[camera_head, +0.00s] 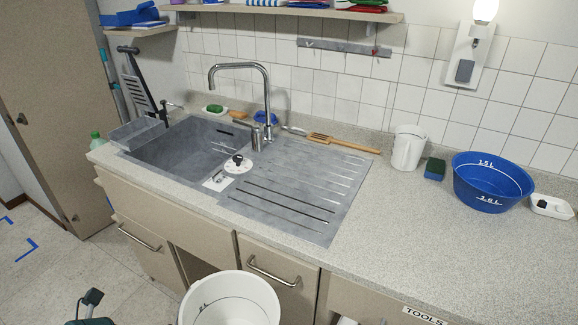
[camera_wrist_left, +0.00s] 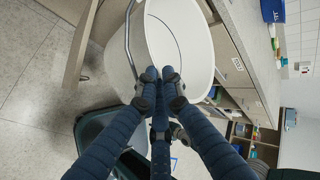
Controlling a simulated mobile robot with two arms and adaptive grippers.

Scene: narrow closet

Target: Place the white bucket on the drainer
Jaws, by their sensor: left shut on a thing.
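The white bucket (camera_head: 232,300) is at the bottom edge of the head view, in front of the counter and below its top; its lower part is cut off. My left gripper (camera_wrist_left: 160,76) is shut on the bucket's rim there. The drainer (camera_head: 268,205) is the grey grooved area right of the sink basin, flat on the counter. Its grooved surface looks clear. My right gripper is not in view.
The tap (camera_head: 265,90) stands behind the drainer. A small white item with a black knob (camera_head: 236,165) lies at the basin's edge. A wooden brush (camera_head: 340,143) lies behind the drainer. A white jug (camera_head: 407,148), a sponge (camera_head: 435,169) and a blue basin (camera_head: 487,183) stand to the right.

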